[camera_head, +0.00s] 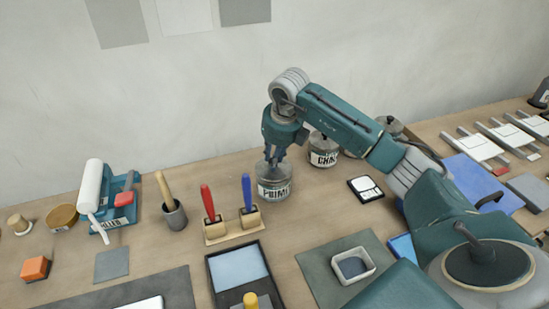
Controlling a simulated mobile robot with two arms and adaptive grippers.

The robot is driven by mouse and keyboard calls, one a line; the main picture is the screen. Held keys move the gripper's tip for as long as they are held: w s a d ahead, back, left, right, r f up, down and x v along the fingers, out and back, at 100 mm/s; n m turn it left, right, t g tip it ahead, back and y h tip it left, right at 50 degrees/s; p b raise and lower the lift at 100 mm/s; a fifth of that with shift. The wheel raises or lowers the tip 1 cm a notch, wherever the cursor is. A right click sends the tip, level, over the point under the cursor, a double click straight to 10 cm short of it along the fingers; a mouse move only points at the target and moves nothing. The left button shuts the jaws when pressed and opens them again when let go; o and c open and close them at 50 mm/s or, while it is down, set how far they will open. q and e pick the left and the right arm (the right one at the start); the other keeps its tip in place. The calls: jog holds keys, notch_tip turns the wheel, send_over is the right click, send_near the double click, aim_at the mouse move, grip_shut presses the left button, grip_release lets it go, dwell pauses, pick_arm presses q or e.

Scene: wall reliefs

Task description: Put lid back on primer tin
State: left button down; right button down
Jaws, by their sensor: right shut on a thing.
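The primer tin (274,190) is a grey can with a white and dark label, standing upright on the wooden bench near the middle of the view. My right gripper (275,158) points down at the top of the tin. It is shut on the tin's grey lid (267,167), which is at the tin's mouth. The fingers partly cover the lid, so I cannot tell whether it sits flush on the rim. My left gripper is not in view.
A labelled jar (323,156) stands close behind, to the right of the primer tin. A wooden holder (233,222) with red-handled and blue-handled tools stands front left. A dark cup (174,213) is further left. A white dish (353,266) sits front right.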

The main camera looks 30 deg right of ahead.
jog(key=shift+f, duration=0.1)
dwell(0.6)
jog(key=c, duration=1.4)
grip_release()
jog(key=shift+c, duration=0.2)
jog(key=shift+o, duration=0.5)
jog(key=o, duration=0.4)
